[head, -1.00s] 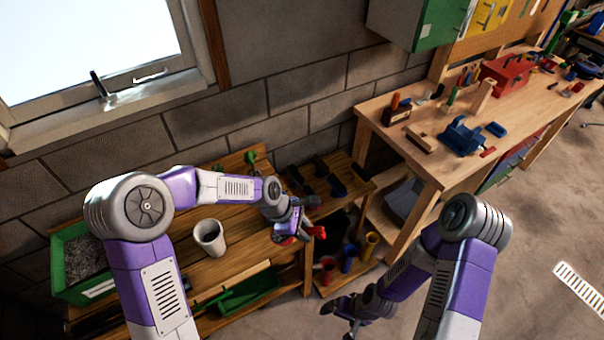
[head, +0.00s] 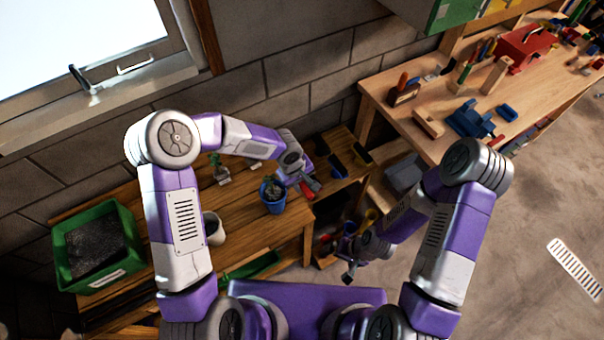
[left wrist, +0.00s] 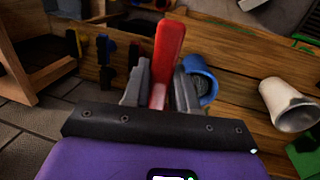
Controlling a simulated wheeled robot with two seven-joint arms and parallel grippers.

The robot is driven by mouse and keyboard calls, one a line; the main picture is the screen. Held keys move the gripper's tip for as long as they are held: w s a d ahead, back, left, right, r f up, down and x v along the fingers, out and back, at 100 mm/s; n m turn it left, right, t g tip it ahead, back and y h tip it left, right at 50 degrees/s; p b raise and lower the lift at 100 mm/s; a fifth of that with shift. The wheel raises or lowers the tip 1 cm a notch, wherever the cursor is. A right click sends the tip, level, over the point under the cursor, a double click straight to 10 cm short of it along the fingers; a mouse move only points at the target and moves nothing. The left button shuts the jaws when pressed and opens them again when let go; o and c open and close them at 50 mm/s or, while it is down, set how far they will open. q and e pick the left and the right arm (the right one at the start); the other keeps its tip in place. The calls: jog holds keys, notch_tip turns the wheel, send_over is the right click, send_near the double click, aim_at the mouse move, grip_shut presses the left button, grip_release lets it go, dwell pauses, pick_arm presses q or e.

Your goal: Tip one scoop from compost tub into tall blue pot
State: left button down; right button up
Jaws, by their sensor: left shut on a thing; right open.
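The compost tub (head: 64,262) is a green box of dark compost at the bench's left end. A blue pot (head: 272,205) with dark contents and a small plant stands near the bench's right end; it also shows in the left wrist view (left wrist: 212,88). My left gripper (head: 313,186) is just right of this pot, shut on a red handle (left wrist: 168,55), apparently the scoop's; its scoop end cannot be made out. I cannot tell which is the tall one. My right gripper (head: 348,270) is open and empty, low before the shelf.
A white pot (head: 214,228) stands on the potting bench, partly behind my left arm. A green tray (head: 255,264) lies at the bench's front. The workbench (head: 400,130) with tools is at right.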

pick_arm(q)
jog(key=shift+s+f, duration=0.1)
jog(key=shift+f, duration=0.3)
jog(key=shift+w+f, duration=0.3)
jog(key=shift+f, duration=0.25)
jog(key=f+t+h+b, duration=0.1)
jog(key=t+h+b, duration=0.1)
jog(key=b, duration=0.6)
jog(key=s+a+f+t+h+b, duration=0.1)
jog(key=h+b, duration=0.3)
jog(key=b, duration=0.4)
jog(key=a+f+t+h+b, duration=0.1)
jog(key=f+t+h+b, duration=0.1)
jog(key=b, duration=0.6)
jog(key=shift+s+t+h+b, duration=0.25)
jog(key=shift+t+h+b, duration=0.15)
jog(key=shift+t+h, duration=0.45)
